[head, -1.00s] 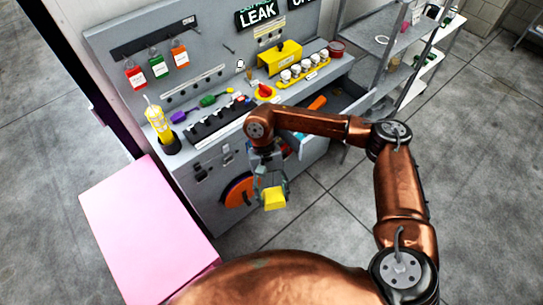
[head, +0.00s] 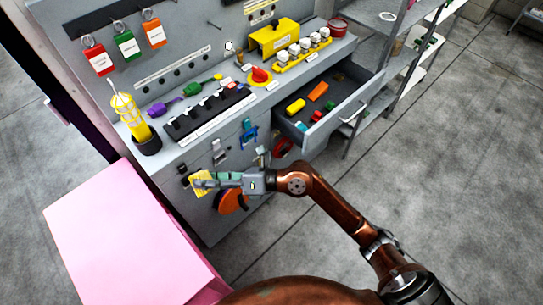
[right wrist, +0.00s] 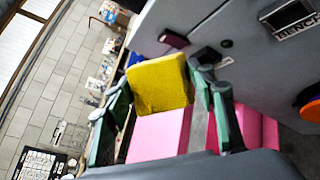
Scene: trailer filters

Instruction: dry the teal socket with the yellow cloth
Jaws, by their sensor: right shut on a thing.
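My right gripper (head: 207,181) is shut on the yellow cloth (head: 199,183), in front of the bench's grey front panel at its left part. In the right wrist view the cloth (right wrist: 158,83) sits between the two fingers (right wrist: 160,95), its broad face showing. A blue-teal fitting (head: 248,133), which looks like the teal socket, is on the front panel, up and to the right of the gripper. The cloth is apart from it. Whether it is wet cannot be seen. My left gripper is not in view.
A pink box (head: 125,240) stands left of the bench. An open drawer (head: 350,118) with small coloured items juts out on the right. An orange disc (head: 232,201) is on the panel just below my gripper. A yellow lamp (head: 128,115) stands on the bench top.

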